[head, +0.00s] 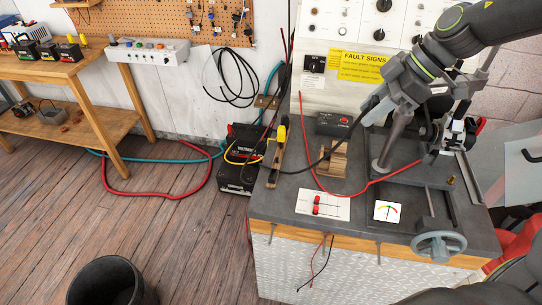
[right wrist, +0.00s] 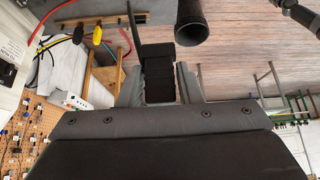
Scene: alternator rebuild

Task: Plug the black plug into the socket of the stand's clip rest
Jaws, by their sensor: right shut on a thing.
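My right gripper (head: 373,104) comes in from the upper right above the bench. It is shut on the black plug (right wrist: 157,75), which sits between its two grey fingers in the right wrist view. A black cable (head: 325,157) hangs down and left from the plug. A wooden clip rest (head: 272,170) stands at the left edge of the bench top, with a yellow clip (head: 282,133) at its upper end. The rest also shows in the right wrist view (right wrist: 107,78), left of the plug and apart from it. I cannot make out its socket. My left gripper is out of view.
A black box (head: 333,123) and a wooden block (head: 332,165) stand on the bench (head: 265,205) beneath the plug. A red lead (head: 345,193) crosses the top. The handwheel (head: 438,245) juts out in front. Batteries (head: 238,172) stand left of the bench.

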